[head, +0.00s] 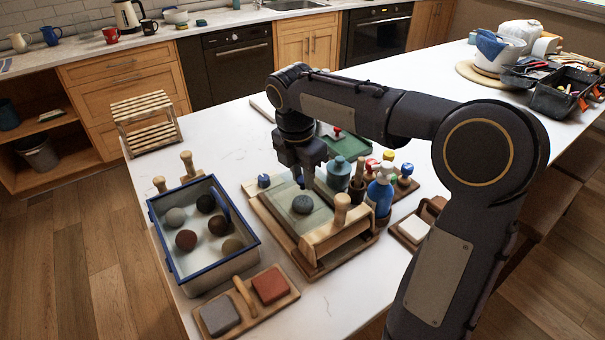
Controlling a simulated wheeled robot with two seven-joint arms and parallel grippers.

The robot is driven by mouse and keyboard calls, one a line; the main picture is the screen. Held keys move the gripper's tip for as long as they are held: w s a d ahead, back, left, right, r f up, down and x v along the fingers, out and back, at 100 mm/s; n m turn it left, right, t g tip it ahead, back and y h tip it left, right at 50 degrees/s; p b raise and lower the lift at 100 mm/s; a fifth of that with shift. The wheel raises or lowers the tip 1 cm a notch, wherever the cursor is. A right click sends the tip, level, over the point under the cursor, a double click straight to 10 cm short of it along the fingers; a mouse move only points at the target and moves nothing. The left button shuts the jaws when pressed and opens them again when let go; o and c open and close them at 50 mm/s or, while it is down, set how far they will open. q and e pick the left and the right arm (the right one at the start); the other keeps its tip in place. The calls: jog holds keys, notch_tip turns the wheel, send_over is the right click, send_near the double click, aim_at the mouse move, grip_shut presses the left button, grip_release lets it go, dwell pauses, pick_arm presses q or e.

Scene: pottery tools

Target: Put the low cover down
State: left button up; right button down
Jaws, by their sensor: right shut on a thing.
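The low cover (340,236) looks like a pale wooden frame with a greenish pane and an upright wooden knob (342,207). It is over or just above the wooden board (312,268) in the middle of the counter; I cannot tell whether it touches. A dark grey lump (302,204) shows within its outline. My right gripper (307,178) points down at the cover's back part, shut. Its grip point is small and partly hidden. My left gripper is not in view.
A blue-rimmed box (252,255) with several clay balls stands left. In front is a wooden tray (243,318) with a grey and a red block. Bottles (379,190) and a teal jar (338,177) crowd the right. A slatted rack (146,122) stands back left; counter near it is clear.

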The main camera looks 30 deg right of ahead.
aim_at(298, 192)
jog(key=shift+f, duration=0.2)
jog(key=c, duration=1.2)
grip_release()
jog(key=shift+r, duration=0.1)
jog(key=r, duration=0.4)
jog(key=a+r+p, duration=0.1)
jog(key=r, duration=0.7)
jog(key=shift+s+a+r+p, duration=0.1)
jog(key=shift+s+a+p, duration=0.05)
jog(key=shift+a+p, duration=0.15)
jog(key=shift+s, duration=0.1)
